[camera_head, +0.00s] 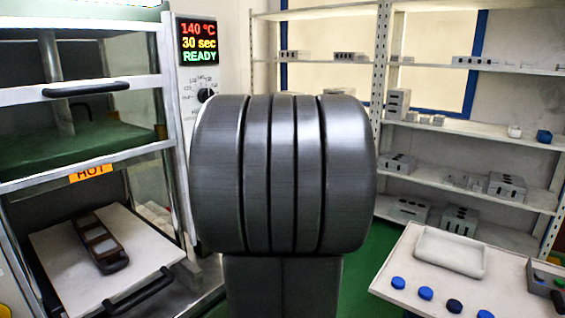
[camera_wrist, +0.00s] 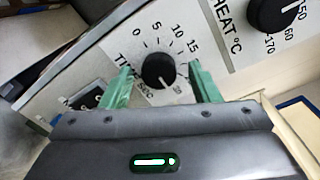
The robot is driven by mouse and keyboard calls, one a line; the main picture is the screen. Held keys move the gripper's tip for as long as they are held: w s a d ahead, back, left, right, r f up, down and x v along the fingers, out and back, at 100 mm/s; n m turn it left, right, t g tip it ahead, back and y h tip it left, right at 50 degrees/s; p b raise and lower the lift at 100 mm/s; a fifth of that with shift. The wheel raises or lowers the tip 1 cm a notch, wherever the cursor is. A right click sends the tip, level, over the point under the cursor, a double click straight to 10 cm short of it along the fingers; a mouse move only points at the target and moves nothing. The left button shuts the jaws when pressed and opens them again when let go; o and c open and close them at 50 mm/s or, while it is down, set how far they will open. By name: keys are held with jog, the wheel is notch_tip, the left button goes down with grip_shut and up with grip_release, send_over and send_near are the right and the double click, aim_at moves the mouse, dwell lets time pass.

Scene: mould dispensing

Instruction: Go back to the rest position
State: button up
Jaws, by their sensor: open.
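In the wrist view my gripper (camera_wrist: 160,68) is open, its two green fingers apart with nothing held. The black TIME knob (camera_wrist: 158,70) shows between the fingers with a gap on each side; how far off the panel is I cannot tell. The black HEAT knob (camera_wrist: 272,12) is at the top right. In the head view my large dark arm link fills the middle and hides my gripper. The control panel display (camera_head: 199,43) reads 140 °C, 30 sec, READY. A black knob (camera_head: 205,95) sits below it, beside my arm.
The press stands at left with its upper door handle (camera_head: 86,90), HOT label (camera_head: 90,173) and a mould (camera_head: 100,243) on a pulled-out plate (camera_head: 62,281). Shelves (camera_head: 480,128) with metal blocks stand at right. A table (camera_head: 407,262) bears a white tray (camera_head: 450,251) and blue caps (camera_head: 425,293).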

jog(key=shift+d, duration=0.1)
jog(key=f+b+v, duration=0.1)
jog(key=b+v, duration=0.1)
jog(key=v, duration=1.1)
jog(key=w+a+n+p, duration=0.1)
jog(key=w+a+n, duration=0.6)
jog(key=n, duration=1.1)
jog(key=shift+w+a+r+t, duration=0.3)
jog(key=shift+w+a+t, duration=0.1)
jog(key=shift+a, duration=1.45)
jog(key=shift+f+n, duration=0.1)
jog(key=shift+n, duration=0.2)
